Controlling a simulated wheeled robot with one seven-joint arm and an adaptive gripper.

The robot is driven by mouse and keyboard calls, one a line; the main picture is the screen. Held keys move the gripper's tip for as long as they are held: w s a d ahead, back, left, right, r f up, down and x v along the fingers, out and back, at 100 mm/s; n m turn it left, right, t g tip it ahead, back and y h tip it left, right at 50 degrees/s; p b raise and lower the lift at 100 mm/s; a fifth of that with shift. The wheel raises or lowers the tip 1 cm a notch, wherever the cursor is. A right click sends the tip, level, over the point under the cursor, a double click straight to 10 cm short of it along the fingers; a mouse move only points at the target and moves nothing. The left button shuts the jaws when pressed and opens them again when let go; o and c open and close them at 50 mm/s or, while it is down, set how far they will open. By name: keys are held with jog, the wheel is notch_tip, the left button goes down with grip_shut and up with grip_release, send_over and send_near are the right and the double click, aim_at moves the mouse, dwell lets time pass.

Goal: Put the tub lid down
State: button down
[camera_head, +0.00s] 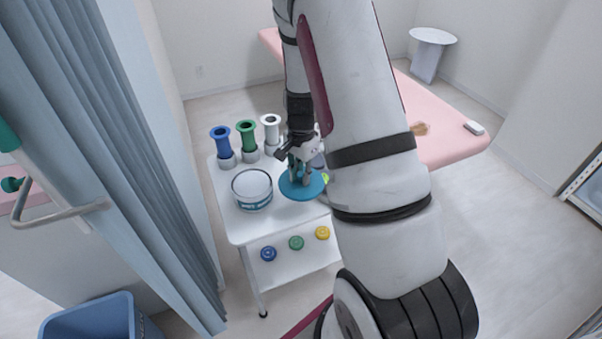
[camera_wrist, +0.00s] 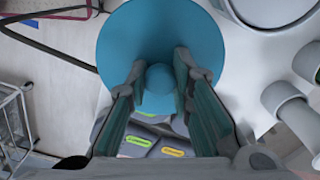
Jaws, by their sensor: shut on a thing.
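The tub lid (camera_head: 290,191) is a round blue disc with a small knob, and it fills the upper middle of the wrist view (camera_wrist: 125,45). My gripper (camera_head: 301,178) is shut on the lid's knob (camera_wrist: 160,78), with one finger on each side. The lid hangs level, just right of the tub, over the white trolley (camera_head: 240,229); its height above the top is hard to tell. The tub (camera_head: 253,204) is round, pale and open, with a blue label. Its rim also shows at the top right of the wrist view (camera_wrist: 268,22).
Blue (camera_head: 221,142), green (camera_head: 247,137) and white (camera_head: 271,133) spools stand at the trolley's back. Dark items with green and yellow labels (camera_wrist: 173,152) lie under my gripper. Coloured discs (camera_head: 296,243) sit on the lower shelf. A pink couch (camera_head: 452,140) stands behind, a curtain (camera_head: 115,130) left.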

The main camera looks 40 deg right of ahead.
aim_at(301, 173)
jog(key=shift+f, duration=0.5)
jog(key=c, duration=1.4)
grip_release()
jog(key=shift+r, duration=0.1)
jog(key=s+a+r+n, duration=0.1)
jog(key=a+r+n, duration=0.15)
jog(key=r, duration=0.75)
jog(key=s+a+r+n, duration=0.1)
jog(key=a+r, duration=0.2)
jog(key=r, duration=0.7)
jog(key=s+a+r+n+t, duration=0.1)
jog(key=s+a+r+n, duration=0.2)
jog(key=s, duration=0.3)
jog(key=s+a+r+n+t, duration=0.1)
jog(key=s+a+r+n, duration=0.3)
jog(key=s+a+n, duration=0.2)
jog(key=s+a+r+n+t, duration=0.1)
jog(key=s+a+r+n, duration=0.3)
jog(key=s, duration=0.4)
jog(key=shift+s+a+r+t+p, duration=0.2)
jog(key=shift+a+t+p, duration=0.15)
jog(key=shift+a, duration=0.25)
